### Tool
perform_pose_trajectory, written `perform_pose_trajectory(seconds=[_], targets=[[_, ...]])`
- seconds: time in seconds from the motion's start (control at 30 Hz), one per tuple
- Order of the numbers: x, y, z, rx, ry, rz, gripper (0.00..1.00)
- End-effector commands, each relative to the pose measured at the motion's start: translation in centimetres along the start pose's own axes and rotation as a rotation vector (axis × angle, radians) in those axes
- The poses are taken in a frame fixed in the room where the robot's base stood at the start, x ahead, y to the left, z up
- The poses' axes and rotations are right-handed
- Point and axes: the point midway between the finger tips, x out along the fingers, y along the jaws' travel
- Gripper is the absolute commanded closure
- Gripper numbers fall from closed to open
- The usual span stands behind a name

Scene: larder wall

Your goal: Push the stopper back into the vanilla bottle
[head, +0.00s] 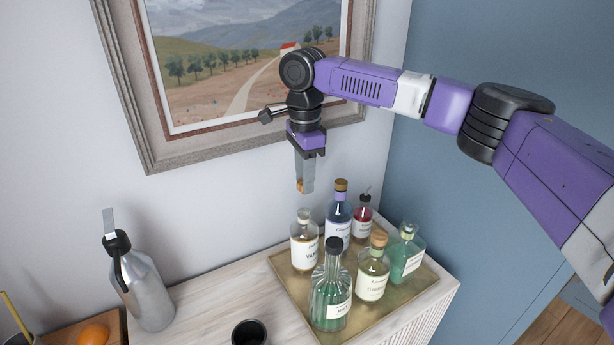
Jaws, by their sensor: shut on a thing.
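The vanilla bottle (304,254) is clear glass with a white label partly reading "VAN". It stands upright at the back left of a brass-coloured tray (386,317), and its neck shows no cork. My gripper (302,187) points down above the vanilla bottle, apart from it. It is shut on a small orange-brown piece, apparently the cork stopper (300,186). Most of the stopper is hidden by the fingers.
Close by on the tray stand a blue bottle (338,221), a red bottle (362,226), a yellow-green bottle (372,275), a ribbed green bottle (330,290) and a teal bottle (404,254). A metal flask (148,294) and dark cup (249,333) stand left. A framed painting (150,150) hangs behind.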

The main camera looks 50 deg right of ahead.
Motion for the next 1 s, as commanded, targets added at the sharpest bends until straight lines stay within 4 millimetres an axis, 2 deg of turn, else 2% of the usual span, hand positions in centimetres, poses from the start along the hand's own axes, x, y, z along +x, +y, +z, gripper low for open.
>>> perform_pose_trajectory(seconds=[0.3, 0.53, 1.0], targets=[[3.1, 0.0, 0.0, -0.001, 0.001, -0.002, 1.0], [4.7, 0.0, 0.1, -0.001, -0.002, 0.0, 1.0], [5.3, 0.0, 0.0, -0.001, 0.0, -0.001, 1.0]])
